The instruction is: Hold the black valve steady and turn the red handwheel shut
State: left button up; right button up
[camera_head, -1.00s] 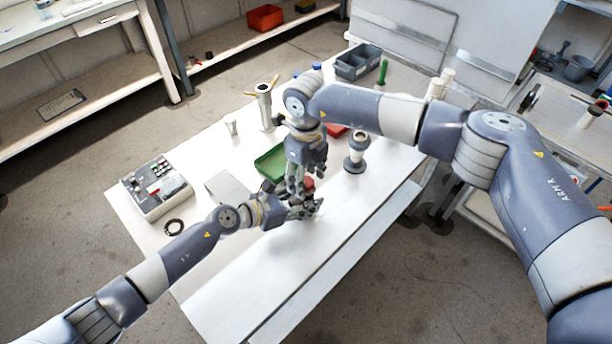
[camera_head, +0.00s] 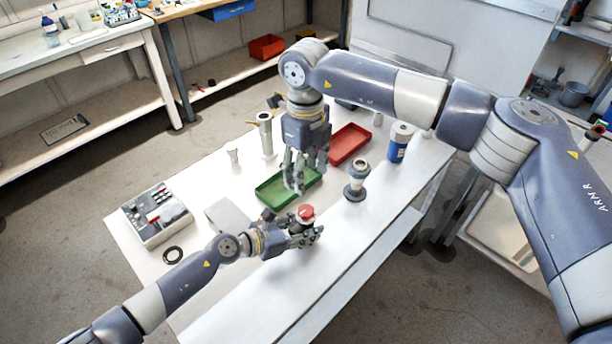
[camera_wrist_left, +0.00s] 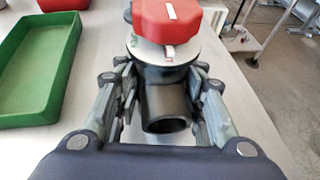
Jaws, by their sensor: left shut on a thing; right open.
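The black valve (camera_wrist_left: 166,100) stands on the white table between the fingers of my left gripper (camera_wrist_left: 165,108), which is shut on its body. The red handwheel (camera_wrist_left: 168,20) sits on top of the valve, above a pale disc with a white mark. In the head view the red handwheel (camera_head: 306,212) shows just above my left gripper (camera_head: 304,234); the valve body is mostly hidden there by the fingers. My right gripper (camera_head: 297,183) is open and empty, pointing down over the green tray, above and apart from the handwheel.
The green tray (camera_head: 268,203) lies behind the valve, and a red tray (camera_head: 349,145) farther back. A grey flanged fitting (camera_head: 356,180) and a blue-and-white canister (camera_head: 399,143) stand to the right. The front table strip is clear.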

pick_arm(q)
jog(key=o, duration=1.3)
jog(key=shift+o, duration=0.2)
jog(key=shift+a, duration=0.1)
